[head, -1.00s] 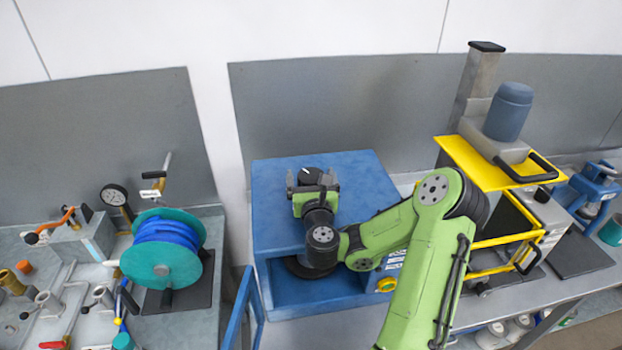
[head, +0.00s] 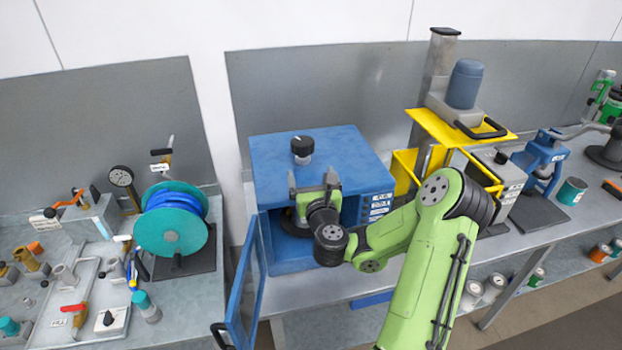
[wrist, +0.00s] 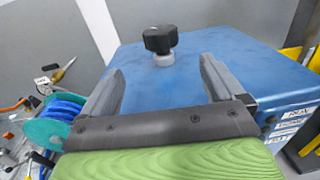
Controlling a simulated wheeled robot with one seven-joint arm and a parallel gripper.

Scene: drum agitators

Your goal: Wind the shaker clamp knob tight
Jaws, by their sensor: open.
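The shaker is a blue box (head: 348,150) on the bench, with its door (head: 246,295) swung open at the front left. The clamp knob (head: 302,146) is black with a pale collar and stands upright on the box top. It also shows in the wrist view (wrist: 160,39), beyond and between my fingertips. My gripper (head: 313,182) is open and empty, in front of the box's top front edge, apart from the knob. In the wrist view its two fingers (wrist: 162,75) are spread wide, with the knob farther off. The box's inside is partly hidden by my arm.
A teal and blue hose reel (head: 172,232) stands on the left bench beside valves and a gauge (head: 121,177). A yellow-framed machine (head: 462,124) stands to the right of the box. The grey back panel (head: 340,90) rises behind. The box top around the knob is clear.

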